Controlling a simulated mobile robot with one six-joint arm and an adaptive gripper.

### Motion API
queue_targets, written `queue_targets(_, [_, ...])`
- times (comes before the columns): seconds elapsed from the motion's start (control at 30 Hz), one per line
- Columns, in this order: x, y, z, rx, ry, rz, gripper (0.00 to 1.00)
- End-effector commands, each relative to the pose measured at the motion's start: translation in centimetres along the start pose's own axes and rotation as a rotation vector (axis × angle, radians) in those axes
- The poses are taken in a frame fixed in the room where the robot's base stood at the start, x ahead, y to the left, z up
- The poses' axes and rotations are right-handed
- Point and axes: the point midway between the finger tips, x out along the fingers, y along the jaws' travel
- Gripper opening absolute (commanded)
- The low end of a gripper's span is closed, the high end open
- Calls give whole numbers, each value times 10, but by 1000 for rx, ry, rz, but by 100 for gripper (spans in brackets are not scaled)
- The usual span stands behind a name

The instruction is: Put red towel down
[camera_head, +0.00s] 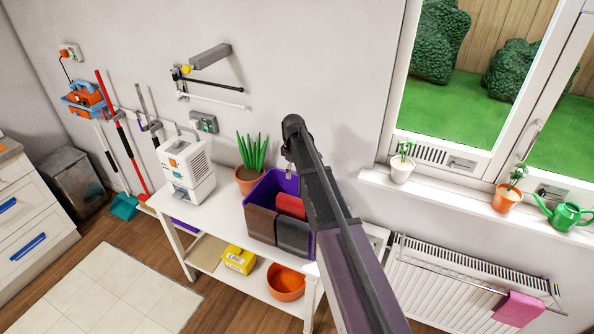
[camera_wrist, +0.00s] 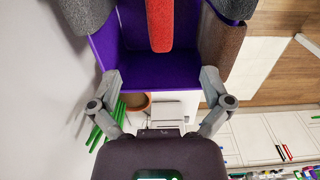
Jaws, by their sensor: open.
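The red towel (camera_head: 290,205) lies in a purple bin (camera_head: 262,190) on the white table, partly hidden by my arm in the head view. In the wrist view the red towel (camera_wrist: 159,25) is a narrow strip against the purple bin (camera_wrist: 145,70), between a grey cloth (camera_wrist: 88,14) and a brown cloth (camera_wrist: 230,42). My gripper (camera_wrist: 161,76) is open, its fingers spread apart near the bin with nothing between the tips. The red towel shows beyond the fingertips, apart from them. In the head view my arm hides most of the gripper.
A potted plant (camera_head: 250,178) and a white machine (camera_head: 187,168) stand left of the bin on the table (camera_head: 205,210). An orange bowl (camera_head: 285,282) and a yellow box (camera_head: 238,259) sit on the lower shelf. A radiator (camera_head: 450,285) with a pink towel (camera_head: 518,309) is at right.

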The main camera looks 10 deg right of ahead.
Motion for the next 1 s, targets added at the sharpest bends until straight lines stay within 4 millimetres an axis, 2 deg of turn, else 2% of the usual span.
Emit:
queue_targets(0.47, [0,0,1,1,0,0,99])
queue_targets(0.63, [0,-12,10,38,0,0,99])
queue_targets(0.77, [0,-38,31,127,0,0,99])
queue_targets(0.87, [0,-67,54,237,-1,1,99])
queue_targets(1.0, [0,-116,94,430,-1,1,99])
